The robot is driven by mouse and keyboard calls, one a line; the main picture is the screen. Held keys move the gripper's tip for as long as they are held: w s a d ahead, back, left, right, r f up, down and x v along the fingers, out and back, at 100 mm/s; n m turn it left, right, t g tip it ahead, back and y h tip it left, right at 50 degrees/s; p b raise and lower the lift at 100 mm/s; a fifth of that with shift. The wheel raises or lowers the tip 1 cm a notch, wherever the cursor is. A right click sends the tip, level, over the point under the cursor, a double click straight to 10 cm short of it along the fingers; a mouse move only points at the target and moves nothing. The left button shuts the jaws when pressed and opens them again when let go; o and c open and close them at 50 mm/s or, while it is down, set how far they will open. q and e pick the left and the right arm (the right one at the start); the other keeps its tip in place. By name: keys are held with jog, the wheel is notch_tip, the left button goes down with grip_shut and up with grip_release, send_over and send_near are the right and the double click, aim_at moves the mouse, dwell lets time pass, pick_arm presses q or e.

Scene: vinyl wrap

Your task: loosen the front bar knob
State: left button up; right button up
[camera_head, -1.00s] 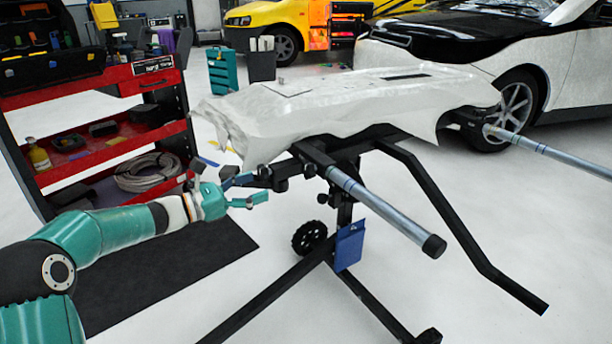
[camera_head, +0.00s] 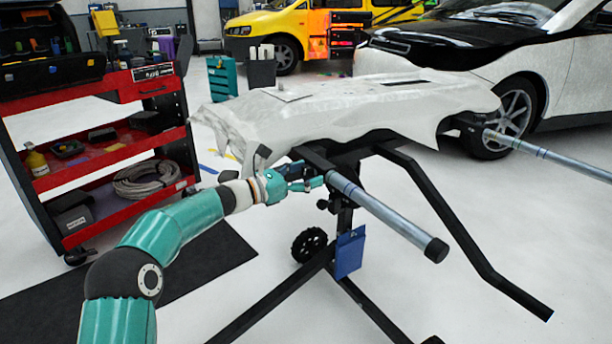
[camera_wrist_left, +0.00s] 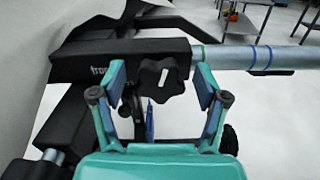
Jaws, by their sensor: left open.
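The front bar knob is a black star-shaped knob (camera_wrist_left: 161,78) under the black bar socket in the left wrist view. In the head view it is hidden or too small to tell behind my gripper. My left gripper (camera_wrist_left: 160,100) is open, with one finger on each side of the knob. The fingers look apart from the knob. In the head view my left gripper (camera_head: 312,179) is beside the stand, under the socket end of the front bar (camera_head: 385,213). The right gripper is not in view.
A white-wrapped panel (camera_head: 340,105) lies on the black stand (camera_head: 465,235). A blue pouch (camera_head: 350,252) hangs from the stand. A red tool cart (camera_head: 110,150) stands at the left. A second bar (camera_head: 560,155) sticks out at the right. Open floor lies in front.

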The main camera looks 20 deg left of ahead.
pick_arm(q)
jog(key=shift+c, duration=0.2)
jog(key=c, duration=1.1)
